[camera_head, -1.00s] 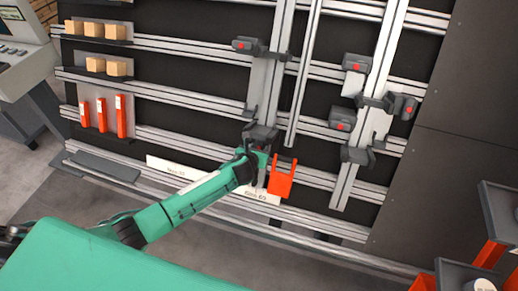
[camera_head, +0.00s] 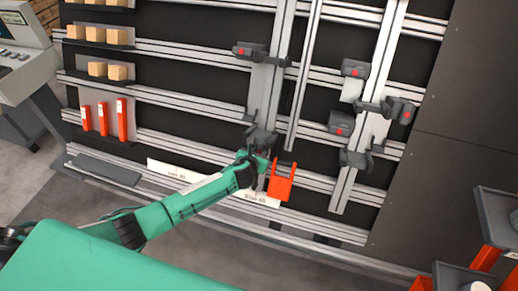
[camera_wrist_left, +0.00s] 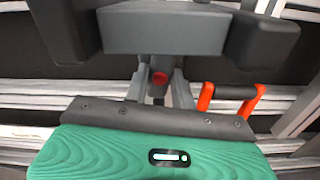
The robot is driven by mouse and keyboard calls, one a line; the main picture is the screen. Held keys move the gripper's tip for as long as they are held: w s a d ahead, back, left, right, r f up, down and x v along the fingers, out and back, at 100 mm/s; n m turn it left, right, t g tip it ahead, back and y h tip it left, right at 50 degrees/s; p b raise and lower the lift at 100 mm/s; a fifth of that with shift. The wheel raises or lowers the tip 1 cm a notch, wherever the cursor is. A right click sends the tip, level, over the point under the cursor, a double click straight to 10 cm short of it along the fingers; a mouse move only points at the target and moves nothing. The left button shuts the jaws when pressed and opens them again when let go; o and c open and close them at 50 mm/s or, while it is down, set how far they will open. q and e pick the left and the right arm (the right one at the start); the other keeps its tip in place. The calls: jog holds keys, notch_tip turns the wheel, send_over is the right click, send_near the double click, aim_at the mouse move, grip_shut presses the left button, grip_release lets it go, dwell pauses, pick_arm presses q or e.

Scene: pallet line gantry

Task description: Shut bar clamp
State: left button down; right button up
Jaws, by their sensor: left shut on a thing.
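A dark grey bar clamp (camera_head: 262,138) sits low on an upright metal bar on the rail wall, and its block (camera_wrist_left: 165,30) fills the top of the left wrist view. A red button (camera_wrist_left: 160,79) shows on its underside. My left gripper (camera_head: 262,160) is right below this clamp. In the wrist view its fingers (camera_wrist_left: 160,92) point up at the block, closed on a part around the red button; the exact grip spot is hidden. An orange U-shaped handle (camera_head: 281,184) with a black grip is just right of the gripper, also in the wrist view (camera_wrist_left: 207,97), not between the fingers. My right gripper is out of view.
More grey clamps with red buttons, such as one upper right (camera_head: 353,68), sit on the bars. Shelves with wooden blocks (camera_head: 95,34) and orange pieces (camera_head: 122,117) are at left. A dark panel (camera_head: 460,130) and orange-and-grey stands (camera_head: 497,220) are at right.

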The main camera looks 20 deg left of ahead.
pick_arm(q)
jog(key=m+p, duration=0.4)
jog(key=m, duration=0.1)
jog(key=shift+r, duration=0.25)
jog(key=shift+f+m+p, duration=0.15)
jog(key=shift+m+p, duration=0.35)
jog(key=shift+m, duration=0.2)
jog(key=shift+f, duration=0.1)
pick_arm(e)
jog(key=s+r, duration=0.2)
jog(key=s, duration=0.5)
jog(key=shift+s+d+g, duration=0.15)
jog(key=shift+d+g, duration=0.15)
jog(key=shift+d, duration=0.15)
pick_arm(q)
jog(key=shift+r+m+p, duration=0.2)
jog(key=shift+m+p, duration=0.2)
jog(key=m+p, duration=0.4)
jog(key=shift+r+m, duration=0.15)
jog(key=shift+m, duration=0.25)
jog(key=shift+m+p, duration=0.45)
jog(key=shift+m, duration=0.15)
jog(key=shift+f+m, duration=0.35)
jog(key=shift+m, duration=0.15)
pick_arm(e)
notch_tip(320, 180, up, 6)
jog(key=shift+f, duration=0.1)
